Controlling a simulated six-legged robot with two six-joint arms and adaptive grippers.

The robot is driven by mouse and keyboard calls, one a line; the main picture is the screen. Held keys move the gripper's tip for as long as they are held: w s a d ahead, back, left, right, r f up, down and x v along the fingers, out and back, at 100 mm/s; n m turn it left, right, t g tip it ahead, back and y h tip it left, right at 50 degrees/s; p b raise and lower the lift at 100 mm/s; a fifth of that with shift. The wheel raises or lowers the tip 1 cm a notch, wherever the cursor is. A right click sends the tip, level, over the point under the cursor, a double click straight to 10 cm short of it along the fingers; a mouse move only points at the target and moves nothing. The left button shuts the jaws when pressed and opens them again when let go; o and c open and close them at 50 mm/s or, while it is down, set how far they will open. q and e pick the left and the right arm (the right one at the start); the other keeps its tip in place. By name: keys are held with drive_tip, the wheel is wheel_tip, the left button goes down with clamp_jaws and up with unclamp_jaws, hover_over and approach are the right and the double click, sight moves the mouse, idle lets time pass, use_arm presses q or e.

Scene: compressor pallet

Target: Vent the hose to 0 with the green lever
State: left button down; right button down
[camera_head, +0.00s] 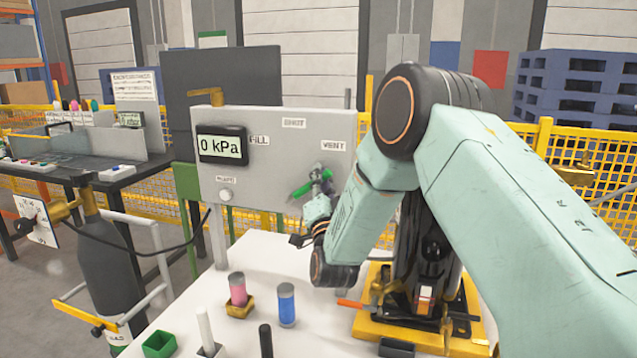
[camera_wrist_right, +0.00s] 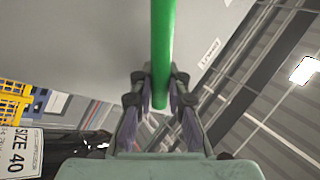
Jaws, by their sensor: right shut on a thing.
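The green lever (camera_head: 302,189) is on the front of the grey panel (camera_head: 265,190). In the wrist view the lever (camera_wrist_right: 162,40) runs down between my fingers. My right gripper (camera_head: 318,182) is shut on it, one finger on each side in the wrist view (camera_wrist_right: 160,92). The panel's display (camera_head: 220,146) reads 0 kPa. The labels FILL (camera_head: 260,141), SHUT (camera_head: 293,123) and VENT (camera_head: 333,145) sit around the lever. My gripper partly hides the lever and its pivot. A dark hose (camera_head: 150,246) runs from the gas cylinder towards the panel. My left gripper is not in view.
A dark gas cylinder (camera_head: 108,265) stands at left. My right arm covers much of the right side.

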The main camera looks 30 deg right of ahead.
drive_tip(key=shift+f, duration=0.25)
drive_tip(key=c, duration=1.7)
unclamp_jaws()
drive_tip(key=shift+s, duration=0.1)
drive_tip(key=shift+c, duration=0.2)
drive_tip(key=o, duration=0.4)
drive_tip(key=shift+s+a+r, duration=0.1)
drive_tip(key=shift+s+r, duration=0.1)
drive_tip(key=shift+r, duration=0.1)
drive_tip(key=shift+w+f, duration=0.15)
drive_tip(key=shift+w, duration=0.1)
drive_tip(key=v, duration=1.2)
